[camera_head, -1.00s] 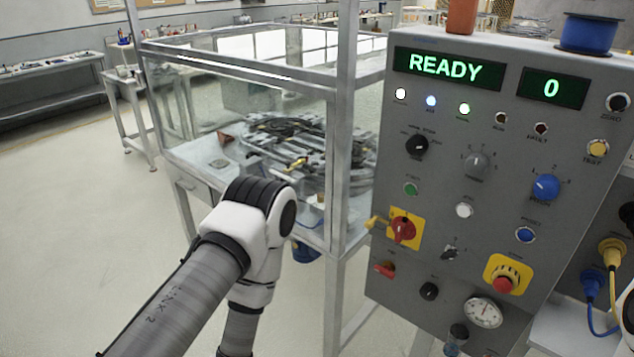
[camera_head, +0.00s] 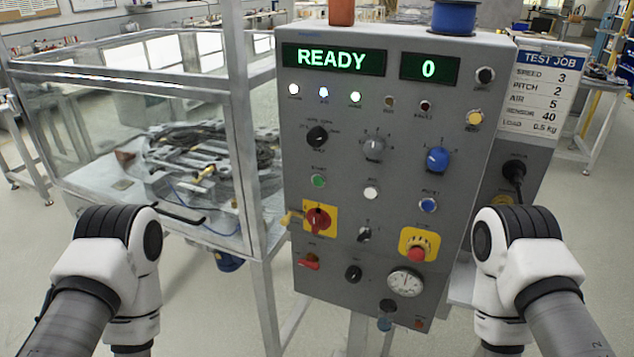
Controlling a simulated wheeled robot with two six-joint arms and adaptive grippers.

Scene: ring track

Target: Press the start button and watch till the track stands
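The grey control panel (camera_head: 340,215) stands upright in front of me. Its main display (camera_head: 333,59) reads READY and the small display (camera_head: 429,68) reads 0. The green button labelled START (camera_head: 318,181) is at the panel's left, unobstructed. The ring track (camera_head: 205,160) lies inside a clear-walled, metal-framed case (camera_head: 243,120) to the left of the panel. Three lamps at the panel's upper left are lit. My two arms show at the lower left and lower right, apart from the panel; neither gripper shows in the view.
A red emergency button (camera_head: 417,252) on yellow and a red rotary switch (camera_head: 318,219) are on the panel's lower half. A TEST JOB card (camera_head: 548,90) stands at right, listing speed 3, pitch 2, air 5, sensor 40. A blue spool (camera_head: 454,17) is on top.

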